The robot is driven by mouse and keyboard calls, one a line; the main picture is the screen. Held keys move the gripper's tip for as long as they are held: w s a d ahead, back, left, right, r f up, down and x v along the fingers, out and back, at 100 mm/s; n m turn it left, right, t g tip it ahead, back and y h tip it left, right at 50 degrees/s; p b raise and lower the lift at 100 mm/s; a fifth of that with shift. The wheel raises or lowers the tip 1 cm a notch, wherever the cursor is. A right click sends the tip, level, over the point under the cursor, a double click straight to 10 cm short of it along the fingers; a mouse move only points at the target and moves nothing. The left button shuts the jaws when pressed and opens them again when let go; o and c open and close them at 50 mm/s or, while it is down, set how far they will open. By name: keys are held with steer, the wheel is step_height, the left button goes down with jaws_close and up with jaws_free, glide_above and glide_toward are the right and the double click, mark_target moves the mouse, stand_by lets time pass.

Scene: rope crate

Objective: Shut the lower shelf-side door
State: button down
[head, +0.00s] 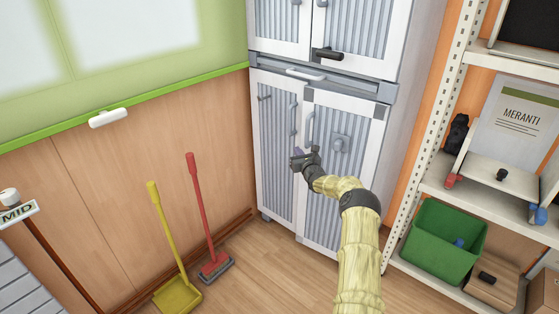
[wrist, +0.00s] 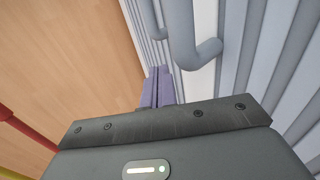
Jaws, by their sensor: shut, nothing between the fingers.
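The lower shelf-side door (head: 345,195) is the right one of the cabinet's two lower doors, with a white frame and grey ribbed panel. It looks nearly flush with its frame; I cannot tell whether a small gap stays. Its curved grey handle (head: 310,128) is near its left edge. My gripper (head: 298,153) is shut and empty, in front of the line where the lower doors meet, below the handles. In the wrist view its purple fingers (wrist: 158,87) are together beside ribbed panel and a grey handle (wrist: 205,52). Whether they touch a door is unclear.
The lower left door (head: 275,150) stands beside it. A shelf rack (head: 410,190) with a green bin (head: 442,243) is at the right. A red broom (head: 202,215) and yellow dustpan (head: 177,294) stand left of the cabinet. Some floor in front is clear.

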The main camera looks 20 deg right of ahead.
steer(key=s+a+r+n+g+y+p, duration=0.1)
steer(key=s+a+r+n+y, duration=0.2)
steer(key=a, duration=0.6)
steer(key=s+a+r+n+g+y+p, duration=0.1)
steer(key=s+a+n+y, duration=0.25)
steer(key=a, duration=0.45)
steer(key=s+a+r+n+g+y+p, duration=0.1)
steer(key=s+a+n+y, duration=0.25)
steer(key=a, duration=0.55)
steer(key=s+a+r+n+g+y, duration=0.1)
steer(key=s+a+n+g, duration=0.7)
steer(key=s+a+n, duration=0.3)
steer(key=s+d+r+n+g+h, duration=0.2)
steer(key=s+n, duration=0.6)
steer(key=s, duration=0.6)
steer(key=s+d+r+n+g+h, duration=0.2)
steer(key=s+n+h, duration=0.5)
steer(key=s, duration=0.8)
steer(key=shift+d+r+n, duration=0.45)
steer(key=shift+d+n, duration=0.05)
steer(key=shift+d, duration=0.55)
